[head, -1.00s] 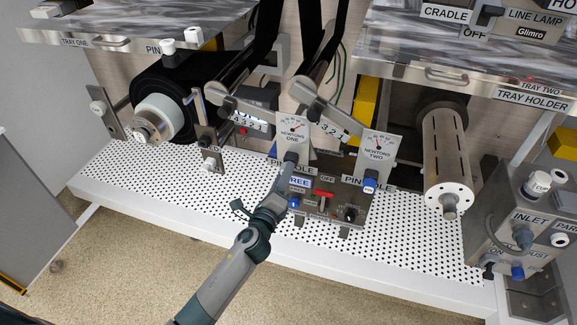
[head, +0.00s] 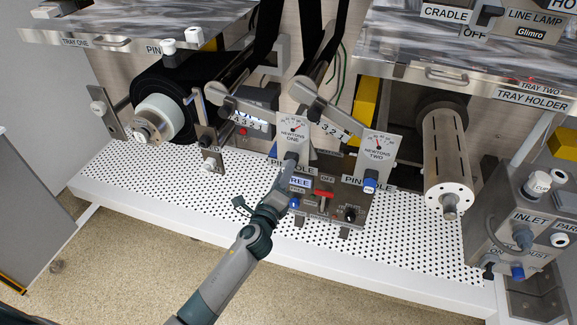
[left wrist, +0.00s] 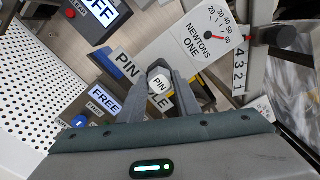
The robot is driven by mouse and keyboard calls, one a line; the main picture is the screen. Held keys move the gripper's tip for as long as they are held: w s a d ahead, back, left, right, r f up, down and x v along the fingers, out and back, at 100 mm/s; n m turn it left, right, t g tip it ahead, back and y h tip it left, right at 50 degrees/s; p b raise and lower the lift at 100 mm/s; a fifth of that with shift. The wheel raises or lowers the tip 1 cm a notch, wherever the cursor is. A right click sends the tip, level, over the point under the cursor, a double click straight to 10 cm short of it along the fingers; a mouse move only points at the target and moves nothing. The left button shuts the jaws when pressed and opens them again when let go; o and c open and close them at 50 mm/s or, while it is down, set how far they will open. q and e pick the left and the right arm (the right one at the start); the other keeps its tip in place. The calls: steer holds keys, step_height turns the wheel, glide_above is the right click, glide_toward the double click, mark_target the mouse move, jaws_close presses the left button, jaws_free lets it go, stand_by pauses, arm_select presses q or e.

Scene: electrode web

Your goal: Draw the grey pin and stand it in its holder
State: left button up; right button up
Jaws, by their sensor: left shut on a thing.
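My left gripper (left wrist: 167,88) is shut on the cap, one finger on each side. In the head view my left gripper (head: 290,162) reaches up to the foot of that plate and covers the pin. Whether the shaft is in the hole is hidden. A label beginning PIN (head: 153,48) stands at the left by tray one, partly hidden by a white knob; I cannot tell if it marks the holder. My right gripper is not in view.
A blue-capped pin (head: 370,184) sits below the NEWTONS TWO plate (head: 377,150). A FREE sign (head: 299,182) and red lever (head: 324,194) are right beside my gripper. A black roll (head: 160,90) and steel roller (head: 446,150) flank the area. The perforated white deck (head: 130,180) is mostly clear.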

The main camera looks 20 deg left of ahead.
arm_select(q)
steer(key=o, duration=1.1)
steer(key=shift+w+r, duration=0.1)
steer(key=shift+o, duration=0.8)
steer(key=s, duration=0.9)
steer(key=shift+a+p, duration=0.15)
steer(key=shift+p, duration=0.15)
steer(key=shift+f, duration=0.2)
